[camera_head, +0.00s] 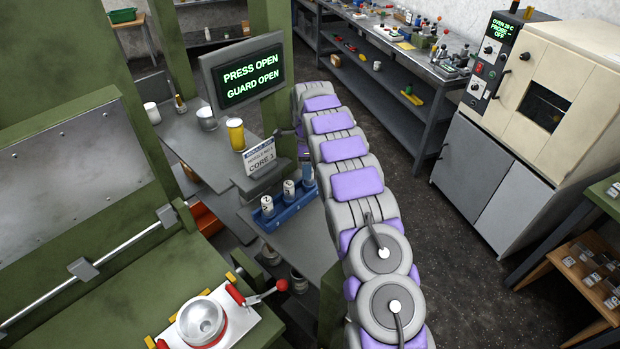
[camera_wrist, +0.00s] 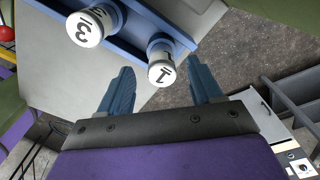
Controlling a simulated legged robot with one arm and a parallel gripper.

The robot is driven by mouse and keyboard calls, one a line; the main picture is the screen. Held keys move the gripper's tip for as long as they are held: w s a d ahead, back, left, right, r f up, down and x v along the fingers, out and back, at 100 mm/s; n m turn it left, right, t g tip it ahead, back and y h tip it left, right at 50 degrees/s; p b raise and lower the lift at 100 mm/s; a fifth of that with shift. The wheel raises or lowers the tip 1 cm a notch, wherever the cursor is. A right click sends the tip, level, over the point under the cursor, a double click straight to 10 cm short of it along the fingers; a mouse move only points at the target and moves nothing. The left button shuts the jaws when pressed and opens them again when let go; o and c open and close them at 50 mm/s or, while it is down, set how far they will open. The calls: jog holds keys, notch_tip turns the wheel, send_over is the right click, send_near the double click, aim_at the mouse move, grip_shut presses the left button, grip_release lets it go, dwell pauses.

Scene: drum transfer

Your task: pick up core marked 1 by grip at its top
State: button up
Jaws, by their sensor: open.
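Core 1 (camera_wrist: 161,70) is a pale cylinder with a "1" on its white top, standing near the end of a blue rack (camera_wrist: 141,27). A core marked 3 (camera_wrist: 86,29) stands beside it in the wrist view. My gripper (camera_wrist: 165,78) is open, its two blue fingers either side of core 1's top in the picture, with space at both sides. I cannot tell how far the fingertips are from the core in depth.
A sign reading "CORE 1" (camera_head: 261,157) stands behind the rack, with a yellow cylinder (camera_head: 236,135) behind it. A screen (camera_head: 247,73) reads "PRESS OPEN, GUARD OPEN". The green press (camera_head: 75,280) is at left, its red-handled fixture (camera_head: 208,318) in front. An oven (camera_head: 545,100) stands right.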

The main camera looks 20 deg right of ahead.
jog(key=shift+a+f, duration=0.2)
jog(key=shift+a, duration=0.05)
jog(key=shift+a+f, duration=0.1)
jog(key=shift+f, duration=0.25)
jog(key=f, duration=0.1)
jog(key=d+f+b, duration=0.1)
jog(key=f, duration=0.1)
jog(key=shift+d+f, duration=0.2)
jog(key=shift+f, duration=0.1)
jog(key=shift+d+f, duration=0.3)
jog(key=shift+d, duration=0.1)
jog(key=shift+a+r, duration=0.1)
jog(key=shift+a, duration=0.6)
jog(key=c, duration=0.4)
jog(key=shift+c, duration=0.8)
jog(key=shift+d, duration=0.4)
grip_shut()
